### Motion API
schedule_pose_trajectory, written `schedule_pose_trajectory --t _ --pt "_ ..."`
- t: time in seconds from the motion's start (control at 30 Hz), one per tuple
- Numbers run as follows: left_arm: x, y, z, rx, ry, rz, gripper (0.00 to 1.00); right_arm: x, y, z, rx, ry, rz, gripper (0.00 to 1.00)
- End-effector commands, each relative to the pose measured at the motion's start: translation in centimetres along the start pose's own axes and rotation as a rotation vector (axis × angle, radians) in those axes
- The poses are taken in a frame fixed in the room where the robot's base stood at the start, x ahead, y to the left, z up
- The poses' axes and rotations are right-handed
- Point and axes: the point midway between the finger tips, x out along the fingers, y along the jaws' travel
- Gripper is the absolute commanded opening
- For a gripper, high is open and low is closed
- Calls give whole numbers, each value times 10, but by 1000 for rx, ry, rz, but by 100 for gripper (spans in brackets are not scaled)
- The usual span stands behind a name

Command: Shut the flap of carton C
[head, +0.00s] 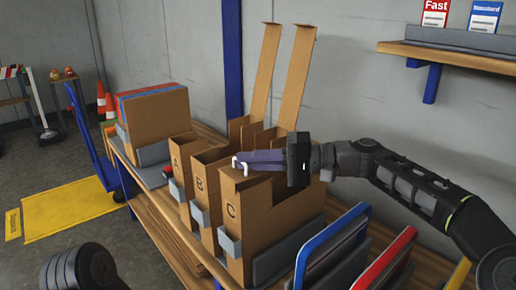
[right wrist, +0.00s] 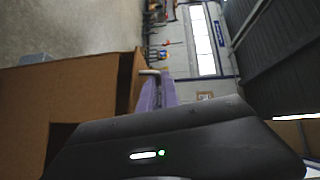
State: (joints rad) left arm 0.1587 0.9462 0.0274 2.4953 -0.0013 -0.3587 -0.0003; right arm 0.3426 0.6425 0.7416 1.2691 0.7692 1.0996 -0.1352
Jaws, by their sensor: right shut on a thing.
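Carton C (head: 232,225) is the nearest of three narrow brown cartons in a row on a wooden bench. Its flap (head: 238,178) is low, over the carton's top, with much of it hidden under my right gripper. My right gripper (head: 240,163) reaches in from the right, its purple fingers pointing left above carton C. It is shut on the flap, though the grip itself is hard to see. In the right wrist view, brown cardboard (right wrist: 70,95) lies beside the fingers (right wrist: 152,85). My left gripper is out of view.
Carton A (head: 177,165) and carton B (head: 200,185) stand behind C; two tall flaps (head: 265,70) rise upright there. Blue and red-edged panels (head: 335,232) stand at right. A wall shelf (head: 450,55) holds cards.

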Motion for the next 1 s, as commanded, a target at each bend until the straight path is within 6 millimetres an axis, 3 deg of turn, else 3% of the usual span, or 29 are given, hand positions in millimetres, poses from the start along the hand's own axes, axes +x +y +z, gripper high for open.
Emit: schedule_pose_trajectory --t 0.2,0.67,0.7,0.8,1.0 --pt "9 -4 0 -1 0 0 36 4 19 4 -48 -2 49 0" --pt "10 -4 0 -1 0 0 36 4 24 5 -57 -4 63 0" --pt "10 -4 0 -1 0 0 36 4 24 5 -56 -4 63 9" --pt "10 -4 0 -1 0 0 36 4 24 5 -56 -4 63 16" --pt "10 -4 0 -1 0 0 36 2 23 5 -56 -3 62 16"
